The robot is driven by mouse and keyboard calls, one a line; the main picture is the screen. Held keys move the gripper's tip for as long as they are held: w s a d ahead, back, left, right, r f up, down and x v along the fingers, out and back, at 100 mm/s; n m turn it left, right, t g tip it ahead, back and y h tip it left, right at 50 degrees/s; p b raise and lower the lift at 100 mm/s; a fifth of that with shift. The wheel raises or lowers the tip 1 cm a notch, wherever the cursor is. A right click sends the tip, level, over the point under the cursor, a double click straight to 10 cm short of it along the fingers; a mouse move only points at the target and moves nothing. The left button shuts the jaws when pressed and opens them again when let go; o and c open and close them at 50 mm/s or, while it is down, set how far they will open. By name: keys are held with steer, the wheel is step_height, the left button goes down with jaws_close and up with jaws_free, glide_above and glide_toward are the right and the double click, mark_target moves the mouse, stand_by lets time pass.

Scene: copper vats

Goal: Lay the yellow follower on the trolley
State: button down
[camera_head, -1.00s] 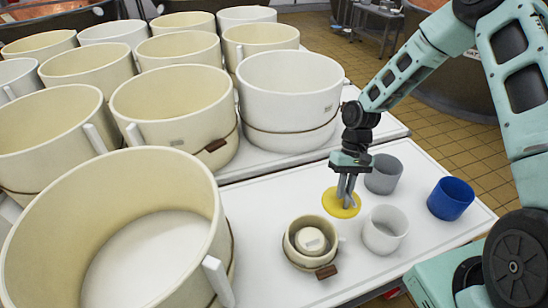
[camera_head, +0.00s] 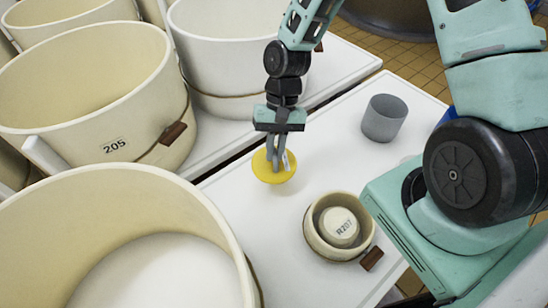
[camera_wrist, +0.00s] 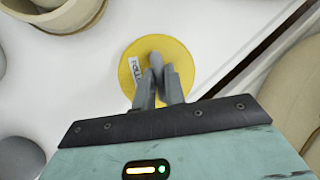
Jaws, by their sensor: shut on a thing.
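The yellow follower (camera_head: 263,176) is a round flat disc. It is upright under my gripper (camera_head: 277,165), over the left back part of the white top that I take to be the trolley (camera_head: 330,125). My gripper is shut on its middle grip, which the fingers mostly hide. In the wrist view the follower (camera_wrist: 180,55) shows a white label, partly covered by the fingers of my gripper (camera_wrist: 157,72). The disc looks level. I cannot tell whether it touches the white top or hangs just above it.
A small cream mould (camera_head: 315,235) holding a block marked R207 (camera_head: 341,226) stands nearer, to the right. A grey cup (camera_head: 384,121) stands behind it; a blue cup (camera_head: 447,116) is mostly hidden by my arm. Large cream vats, one marked 205 (camera_head: 100,120), crowd the left.

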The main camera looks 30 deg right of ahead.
steer(key=shift+s+a+f, duration=0.1)
steer(key=shift+a+f, duration=0.05)
steer(key=shift+f, duration=0.1)
steer(key=shift+f+b, duration=1.95)
steer(key=shift+b, duration=0.3)
steer(key=shift+f, duration=0.75)
steer(key=c, duration=1.4)
jaws_free()
step_height(320, 180, up, 7)
steer(key=p, duration=0.7)
